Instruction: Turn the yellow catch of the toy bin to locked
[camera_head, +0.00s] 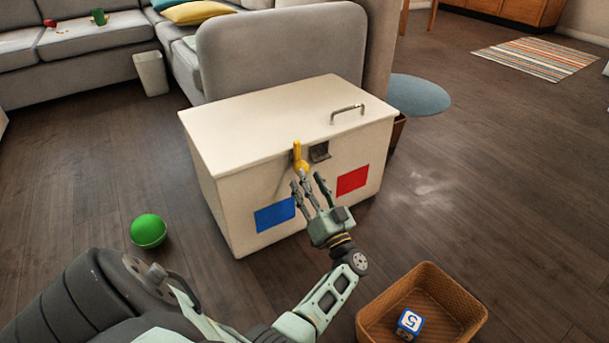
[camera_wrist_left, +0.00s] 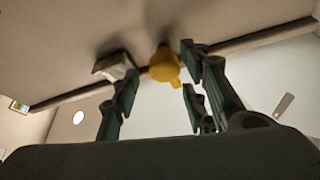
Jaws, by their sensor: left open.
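The toy bin (camera_head: 230,190) is a cream box with its lid shut. Its yellow catch (camera_head: 299,157) is at the top of the front face, its lever pointing up. A dark metal bracket (camera_head: 319,152) is just right of it. My left gripper (camera_head: 308,180) is open just in front of and below the catch. In the left wrist view, the yellow catch (camera_wrist_left: 164,66) shows between the tips of the open fingers (camera_wrist_left: 160,75); I cannot tell whether they touch it. My right gripper is not in view.
A blue panel (camera_head: 275,215) and a red panel (camera_head: 352,180) are on the bin's front. A green ball (camera_head: 148,231) lies on the floor at left. A brown basket (camera_head: 445,290) with a blue block (camera_head: 409,323) stands at lower right.

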